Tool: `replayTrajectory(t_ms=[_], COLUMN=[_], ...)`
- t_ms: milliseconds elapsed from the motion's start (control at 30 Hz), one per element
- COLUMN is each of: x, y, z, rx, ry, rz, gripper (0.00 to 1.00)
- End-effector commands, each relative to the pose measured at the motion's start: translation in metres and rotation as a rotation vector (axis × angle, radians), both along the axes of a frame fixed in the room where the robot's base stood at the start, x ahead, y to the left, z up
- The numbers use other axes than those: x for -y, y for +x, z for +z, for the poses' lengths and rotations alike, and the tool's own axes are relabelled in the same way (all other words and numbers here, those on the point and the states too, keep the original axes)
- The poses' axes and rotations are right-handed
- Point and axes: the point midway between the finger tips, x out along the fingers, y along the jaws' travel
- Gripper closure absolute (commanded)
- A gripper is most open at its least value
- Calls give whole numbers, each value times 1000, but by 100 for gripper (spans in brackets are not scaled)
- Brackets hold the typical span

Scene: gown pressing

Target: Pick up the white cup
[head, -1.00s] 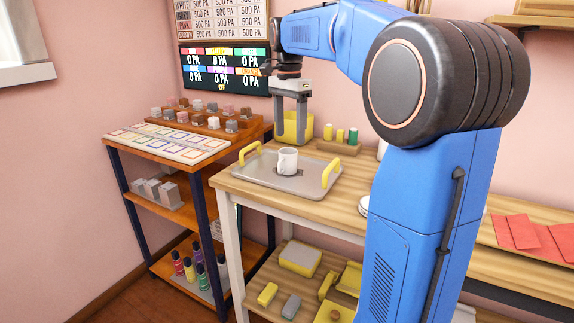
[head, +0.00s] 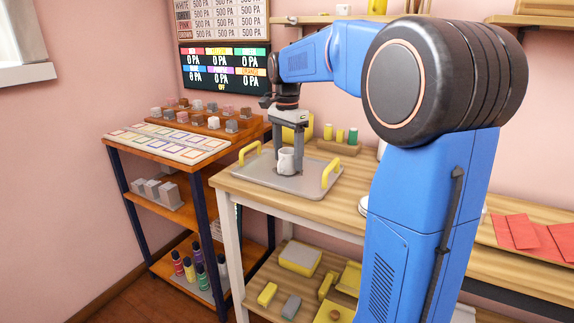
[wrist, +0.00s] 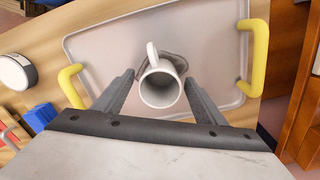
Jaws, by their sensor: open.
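The white cup (head: 286,162) stands upright on a grey tray (head: 262,179) with yellow handles. In the wrist view the cup (wrist: 160,90) shows from above, empty, with its handle pointing away from my gripper's base. In the wrist view the open fingers (wrist: 160,92) stand on either side of the cup, with a visible gap on each side.
A yellow container (head: 296,127) stands behind the tray. A wooden holder (head: 338,147) with small yellow and green items is to its right. An orange shelf unit (head: 180,154) with sample blocks stands to the left. Red sheets (head: 528,238) lie on the right.

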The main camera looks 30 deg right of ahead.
Motion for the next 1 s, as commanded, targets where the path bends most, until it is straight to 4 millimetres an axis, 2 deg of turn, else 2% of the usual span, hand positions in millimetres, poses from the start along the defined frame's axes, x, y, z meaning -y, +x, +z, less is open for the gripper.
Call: replayTrajectory(t_ms=[67,267,533,633,767,1000], x=[0,0,0,0,0,0], y=[0,0,0,1,1,1], z=[0,0,1,7,26,70], rx=[0,0,1,2,3,3], ry=[0,0,0,-1,0,0], rz=[0,0,0,0,0,0], gripper=[35,83,83,83,83,83])
